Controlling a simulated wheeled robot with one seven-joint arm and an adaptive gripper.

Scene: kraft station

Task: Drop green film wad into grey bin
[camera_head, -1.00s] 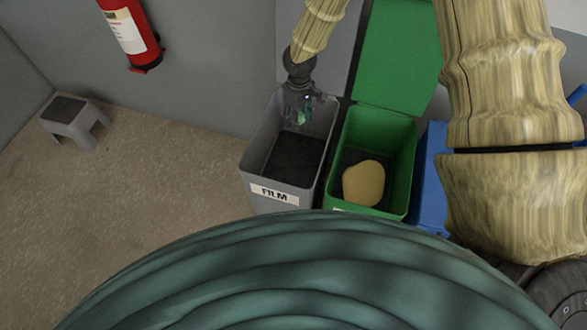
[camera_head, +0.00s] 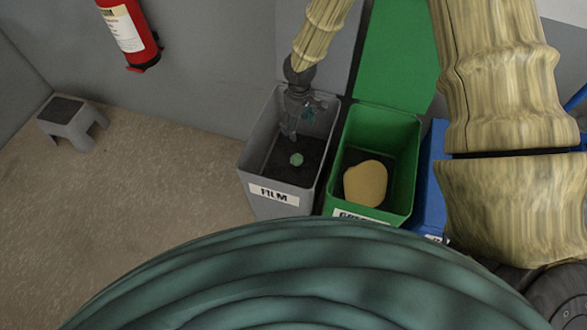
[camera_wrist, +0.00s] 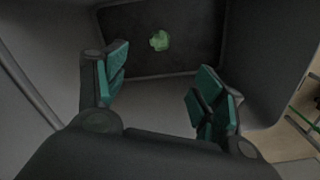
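The green film wad (camera_head: 296,159) is inside the grey bin (camera_head: 247,160), over its dark floor and clear of my gripper. It also shows in the wrist view (camera_wrist: 160,41), beyond my fingertips; whether it touches the floor I cannot tell. The grey bin has a white label reading FILM on its front. My gripper (camera_head: 299,122) is over the grey bin, pointing down into it. In the wrist view my gripper (camera_wrist: 158,78) has its two teal-padded fingers spread apart with nothing between them.
A green bin (camera_head: 411,170) with a tan lump (camera_head: 366,183) in it stands right of the grey bin. A blue bin (camera_head: 429,195) is beyond it. A grey step stool (camera_head: 72,117) and a red fire extinguisher (camera_head: 130,35) are at left. The floor between is clear.

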